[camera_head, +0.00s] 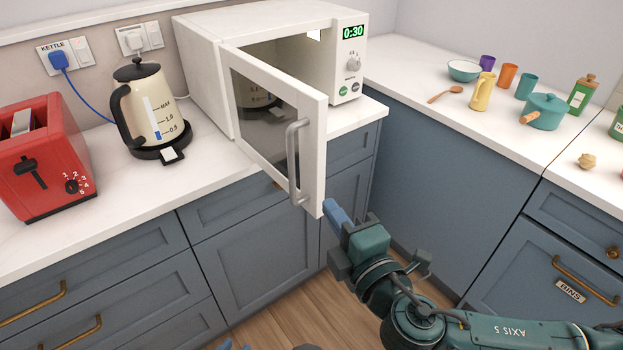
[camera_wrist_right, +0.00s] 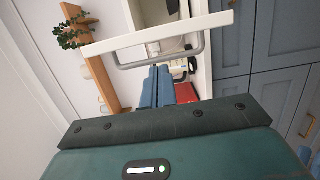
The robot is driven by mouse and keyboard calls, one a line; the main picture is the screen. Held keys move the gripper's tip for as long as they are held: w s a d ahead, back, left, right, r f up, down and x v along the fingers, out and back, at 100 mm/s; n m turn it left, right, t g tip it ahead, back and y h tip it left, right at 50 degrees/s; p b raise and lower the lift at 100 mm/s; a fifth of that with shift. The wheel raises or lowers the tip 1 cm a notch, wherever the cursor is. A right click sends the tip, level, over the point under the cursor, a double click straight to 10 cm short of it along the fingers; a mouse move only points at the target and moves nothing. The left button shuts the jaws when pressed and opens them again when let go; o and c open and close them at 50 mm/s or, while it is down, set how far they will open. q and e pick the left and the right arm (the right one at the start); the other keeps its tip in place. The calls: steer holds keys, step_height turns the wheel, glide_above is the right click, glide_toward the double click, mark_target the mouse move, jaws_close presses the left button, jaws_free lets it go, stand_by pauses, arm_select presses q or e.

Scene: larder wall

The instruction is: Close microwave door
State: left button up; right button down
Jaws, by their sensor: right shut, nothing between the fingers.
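The white microwave (camera_head: 205,75) stands on the counter with its door (camera_head: 275,125) swung wide open toward me. The door has a dark window and a grey bar handle (camera_head: 293,160). My right gripper (camera_head: 331,207) is shut and empty, its blue fingers close to the door's lower free corner. In the right wrist view, the shut fingers (camera_wrist_right: 157,74) point at the door (camera_wrist_right: 160,35), close to its handle (camera_wrist_right: 125,66). I cannot tell whether they touch. Only small blue tips of what seems my left gripper (camera_head: 232,345) show at the bottom edge.
A cream kettle (camera_head: 145,100) and a red toaster (camera_head: 45,160) stand left of the microwave. Blue drawers and cupboards (camera_head: 245,245) lie below the counter.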

mark_target(312, 182)
steer(key=p+x, duration=0.1)
steer(key=x, duration=0.7)
steer(key=shift+w+a, duration=0.1)
steer(key=shift+w, duration=0.25)
